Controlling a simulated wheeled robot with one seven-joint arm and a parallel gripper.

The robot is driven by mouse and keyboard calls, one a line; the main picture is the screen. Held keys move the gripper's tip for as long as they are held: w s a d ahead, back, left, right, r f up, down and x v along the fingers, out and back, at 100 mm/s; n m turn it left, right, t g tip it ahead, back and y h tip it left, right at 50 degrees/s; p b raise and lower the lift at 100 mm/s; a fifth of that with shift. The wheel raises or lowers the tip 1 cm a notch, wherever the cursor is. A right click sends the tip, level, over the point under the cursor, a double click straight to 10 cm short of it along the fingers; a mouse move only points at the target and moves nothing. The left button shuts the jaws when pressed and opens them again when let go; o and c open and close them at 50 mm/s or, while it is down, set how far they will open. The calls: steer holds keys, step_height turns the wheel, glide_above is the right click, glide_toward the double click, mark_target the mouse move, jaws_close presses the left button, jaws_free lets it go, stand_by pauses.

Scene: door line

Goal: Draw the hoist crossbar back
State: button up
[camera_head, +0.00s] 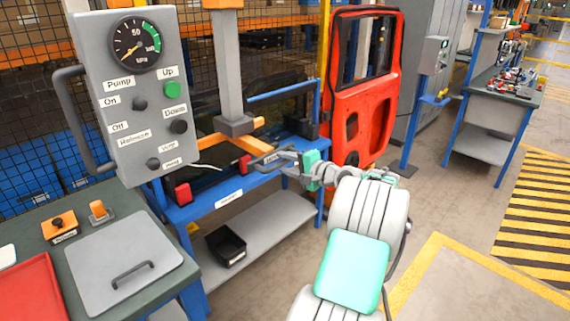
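The hoist has a grey vertical column (228,75) with a grey block (234,126) at its lower end. An orange crossbar (212,140) runs out from under this block over the blue bench; orange also shows on its right side. My arm reaches in from the lower right. My gripper (262,161) is low over the bench, just right of and below the crossbar's near part. The two look close together, but I cannot tell whether they touch. The fingertips are small and dark here, so whether they are open or shut is unclear.
A grey control panel (140,95) with a gauge and knobs stands at left. Red pads (183,193) sit on the blue bench (210,203). A red car door (362,100) stands behind my arm. A black bin (226,244) lies on the lower shelf.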

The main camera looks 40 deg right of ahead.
steer(key=b+v, duration=0.1)
steer(key=v, duration=0.6)
steer(key=shift+s, duration=0.2)
